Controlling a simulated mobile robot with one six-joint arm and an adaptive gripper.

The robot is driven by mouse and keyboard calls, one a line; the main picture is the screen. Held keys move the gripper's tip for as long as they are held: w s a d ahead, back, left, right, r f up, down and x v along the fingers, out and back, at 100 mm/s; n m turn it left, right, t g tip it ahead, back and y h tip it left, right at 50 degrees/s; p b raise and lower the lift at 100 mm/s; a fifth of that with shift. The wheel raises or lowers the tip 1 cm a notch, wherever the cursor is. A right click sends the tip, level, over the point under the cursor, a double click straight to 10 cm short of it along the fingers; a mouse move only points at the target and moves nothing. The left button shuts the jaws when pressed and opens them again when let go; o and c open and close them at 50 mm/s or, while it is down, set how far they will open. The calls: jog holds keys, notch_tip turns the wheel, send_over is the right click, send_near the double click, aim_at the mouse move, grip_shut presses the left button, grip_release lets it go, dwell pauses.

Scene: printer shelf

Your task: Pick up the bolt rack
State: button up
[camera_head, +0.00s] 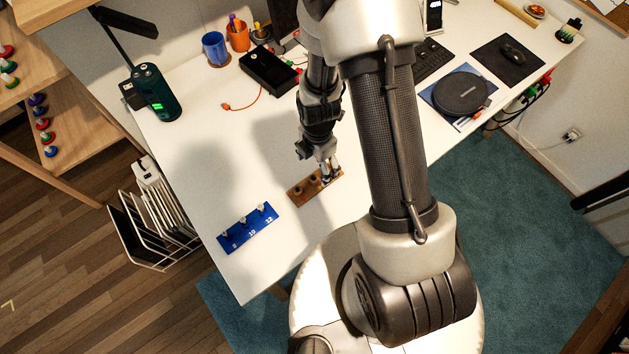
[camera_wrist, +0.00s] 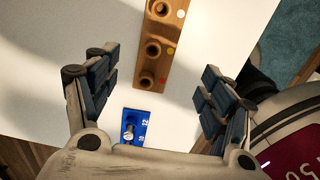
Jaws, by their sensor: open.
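The blue bolt rack (camera_head: 240,240) lies flat on the white table near its front left edge. It is marked 8, 10 and 12 and has metal bolts standing in it. One end of it, with the 12 and one bolt, shows low in the wrist view (camera_wrist: 137,116); my gripper body hides the rest there. My gripper (camera_head: 328,172) is open and empty, above the brown wooden block (camera_head: 298,199), apart from the blue rack. In the wrist view my gripper (camera_wrist: 158,62) has its fingers spread wide, with the wooden block (camera_wrist: 147,66) and its holes between them.
The wooden block lies right of the blue rack. Cups (camera_head: 215,50), a black box (camera_head: 269,69) and an orange cord stand behind. A dark green cylinder (camera_head: 157,93) stands at the back left table edge. A wire rack (camera_head: 150,220) is left of the table. Table around the blue rack is clear.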

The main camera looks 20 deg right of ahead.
aim_at(315, 179)
jog(key=f+b, duration=0.1)
jog(key=f, duration=0.4)
jog(key=f+b, duration=0.2)
jog(key=f, duration=0.2)
jog(key=shift+w+a+f, duration=0.1)
jog(key=shift+a+f, duration=0.1)
jog(key=shift+f, duration=0.15)
jog(key=shift+r, duration=0.1)
jog(key=shift+c, duration=0.5)
jog(key=c, duration=1.1)
jog(key=shift+o, duration=0.2)
